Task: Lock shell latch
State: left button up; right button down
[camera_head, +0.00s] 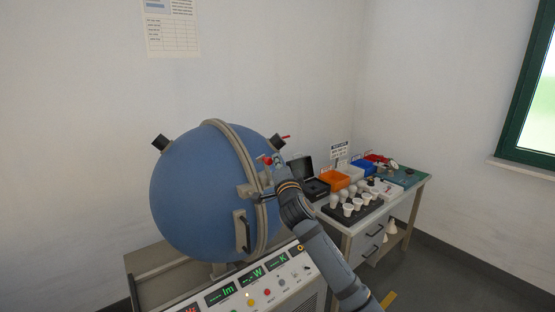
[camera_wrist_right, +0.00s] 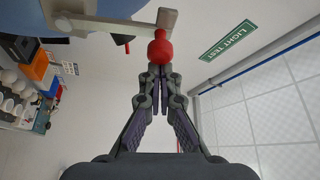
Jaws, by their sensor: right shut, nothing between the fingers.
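The large blue sphere shell (camera_head: 195,190) stands left of centre in the head view, with a grey flange band (camera_head: 246,150) around its seam. A latch with a red knob (camera_head: 267,160) sits at the band's right side. In the wrist view the red knob (camera_wrist_right: 160,48) hangs at the end of a grey lever (camera_wrist_right: 160,18). My right gripper (camera_head: 277,163) is at the latch. Its fingertips (camera_wrist_right: 161,72) are closed together just short of the knob, with nothing between them. I cannot tell whether they touch it. My left gripper is not in view.
A black handle (camera_head: 246,232) is on the shell's front. Below is a control panel (camera_head: 253,289) with green readouts. A side table (camera_head: 410,184) at right holds a black bulb tray (camera_head: 331,214), an orange bin (camera_head: 334,180) and a blue bin (camera_head: 362,171).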

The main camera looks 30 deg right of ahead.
jog(key=shift+f, duration=0.1)
jog(key=a+f+n+t+y+b, duration=0.4)
jog(key=a+f+n+y+b, duration=0.4)
jog(key=n+b, duration=0.5)
jog(key=shift+s+a+f+n+t+b, duration=0.25)
jog(key=shift+s+f+n+t+b, duration=0.2)
jog(key=shift+n, duration=1.75)
jog(key=shift+f, duration=0.15)
